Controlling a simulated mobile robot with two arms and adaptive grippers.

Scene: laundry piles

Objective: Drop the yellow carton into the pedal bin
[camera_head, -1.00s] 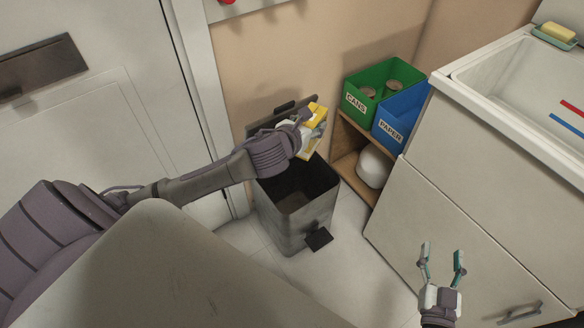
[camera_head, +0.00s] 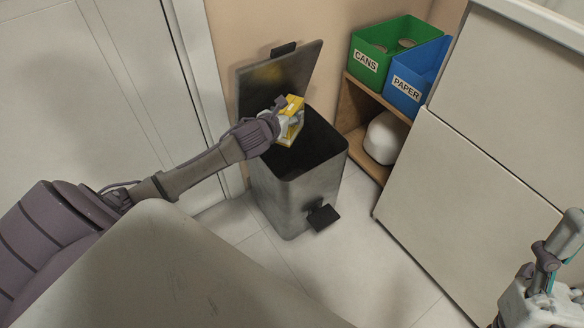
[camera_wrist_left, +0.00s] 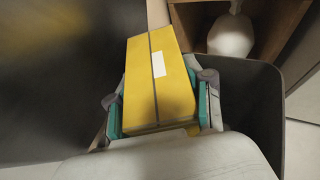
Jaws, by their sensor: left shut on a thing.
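The yellow carton (camera_head: 291,107) is in my left gripper (camera_head: 286,121), over the opening of the pedal bin (camera_head: 307,200). In the left wrist view the carton (camera_wrist_left: 172,70) shows a white label and a dark stripe, held between the fingers of my left gripper (camera_wrist_left: 162,108). The bin is grey, its lid (camera_head: 290,78) stands open at the back and its pedal (camera_head: 323,217) is at the front. The bin wall (camera_wrist_left: 262,100) also shows in the left wrist view. My right gripper (camera_head: 556,265) is at the lower right; its fingers overlap, so its opening is unclear.
A green CANS box (camera_head: 366,62) and a blue PAPER box (camera_head: 406,88) stand on a wooden shelf (camera_head: 380,97) right of the bin. A white rounded object (camera_head: 384,138) sits below them. A pale cabinet (camera_head: 470,190) fills the right. Floor in front of the bin is clear.

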